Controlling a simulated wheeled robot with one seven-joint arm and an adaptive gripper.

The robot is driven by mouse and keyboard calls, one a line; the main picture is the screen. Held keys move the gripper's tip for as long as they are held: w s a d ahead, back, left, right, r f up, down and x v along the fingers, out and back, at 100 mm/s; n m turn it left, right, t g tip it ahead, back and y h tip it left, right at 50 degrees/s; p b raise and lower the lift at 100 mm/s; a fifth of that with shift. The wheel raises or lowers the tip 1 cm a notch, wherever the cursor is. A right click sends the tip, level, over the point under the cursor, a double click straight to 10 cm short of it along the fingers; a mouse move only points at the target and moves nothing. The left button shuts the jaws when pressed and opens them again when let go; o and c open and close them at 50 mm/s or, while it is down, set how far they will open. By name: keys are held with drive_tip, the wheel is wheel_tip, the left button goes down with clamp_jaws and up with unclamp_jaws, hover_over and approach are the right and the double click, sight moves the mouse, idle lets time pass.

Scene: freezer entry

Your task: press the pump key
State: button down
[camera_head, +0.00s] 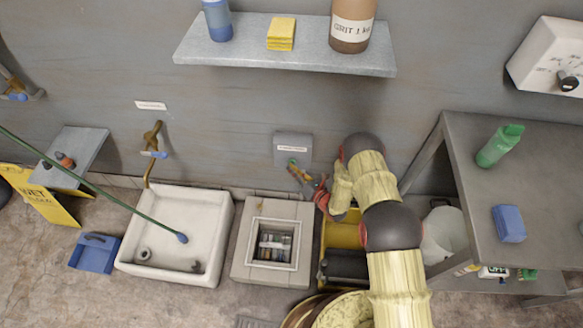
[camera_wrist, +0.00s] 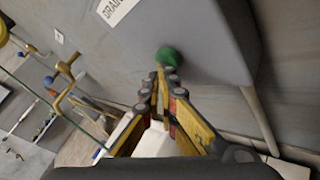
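The pump key appears to be the round green button (camera_wrist: 168,56) on the underside or front of a grey wall box (camera_wrist: 200,30). The box carries a white label, partly cut off, that reads "DRAIN". In the head view the box (camera_head: 293,146) hangs on the wall right of the sink, and the green button (camera_head: 292,162) shows at its lower edge. My gripper (camera_wrist: 161,76) has its fingertips together, with nothing seen held between them. The tips are right at the green button; I cannot tell whether they touch it. In the head view my gripper (camera_head: 305,176) is just below the box.
A white sink (camera_head: 172,245) with a green hose stands left of a square drain pit (camera_head: 272,250). A yellow bucket (camera_head: 341,236) is below my arm. A grey table (camera_head: 470,190) stands at right. A shelf (camera_head: 285,48) with bottles is above.

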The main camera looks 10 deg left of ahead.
drive_tip(key=shift+w+r, duration=0.5)
drive_tip(key=shift+w, duration=0.15)
drive_tip(key=shift+s+r, duration=0.15)
drive_tip(key=shift+s, duration=0.3)
drive_tip(key=s+p, duration=0.1)
drive_tip(key=s, duration=0.5)
drive_tip(key=shift+s+d+f, duration=0.2)
drive_tip(key=shift+f, duration=0.25)
